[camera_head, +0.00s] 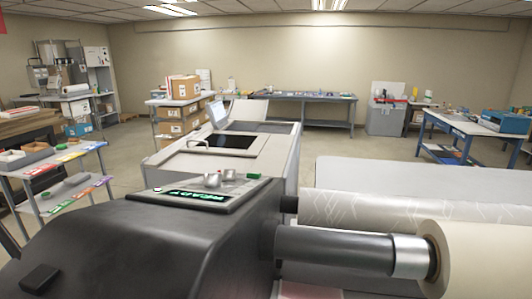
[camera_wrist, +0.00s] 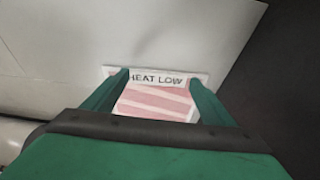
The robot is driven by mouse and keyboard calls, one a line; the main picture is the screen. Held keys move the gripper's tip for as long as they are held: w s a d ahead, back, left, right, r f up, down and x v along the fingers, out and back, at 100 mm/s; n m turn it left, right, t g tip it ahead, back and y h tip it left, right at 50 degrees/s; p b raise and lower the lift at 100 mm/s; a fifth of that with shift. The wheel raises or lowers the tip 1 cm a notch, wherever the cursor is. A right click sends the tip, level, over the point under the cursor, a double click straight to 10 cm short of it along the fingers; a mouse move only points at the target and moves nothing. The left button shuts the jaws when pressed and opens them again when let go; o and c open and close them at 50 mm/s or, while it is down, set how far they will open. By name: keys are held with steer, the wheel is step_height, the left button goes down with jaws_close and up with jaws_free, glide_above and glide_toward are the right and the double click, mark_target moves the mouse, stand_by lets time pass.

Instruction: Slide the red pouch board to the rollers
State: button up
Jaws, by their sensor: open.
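In the wrist view, my gripper (camera_wrist: 157,80) is open, with its two green fingers apart. Between and beyond the fingers lies a pale red striped board (camera_wrist: 155,102), partly hidden by the gripper body. A white strip reading "HEAT LOW" (camera_wrist: 155,78) runs along its far edge, by the fingertips. I cannot tell whether the fingers touch the board. In the head view, a pinkish patch (camera_head: 300,291) shows at the bottom edge, mostly cut off. A patterned roller (camera_head: 385,208) lies at the right, with a paper roll (camera_head: 480,262) nearer. My gripper is not clear in the head view.
A dark machine housing (camera_head: 150,240) with a lit display fills the lower left. Behind it stands a long grey machine table (camera_head: 270,160). A rack (camera_head: 62,185) with coloured tags is at left. A blue workbench (camera_head: 475,130) stands at right. Open floor lies beyond.

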steer(key=shift+f, duration=1.25)
steer(key=shift+s+a, duration=0.1)
steer(key=shift+s, duration=0.2)
stand_by(0.8)
steer(key=shift+a, duration=0.15)
steer(key=shift+w+a, duration=0.3)
steer(key=shift+a, duration=0.65)
steer(key=shift+w+d, duration=0.2)
steer(key=shift+w, duration=0.75)
steer(key=shift+s+a, duration=0.1)
steer(key=shift+s, duration=0.5)
stand_by(0.6)
steer(key=shift+r, duration=0.1)
steer(key=shift+v, duration=3.1)
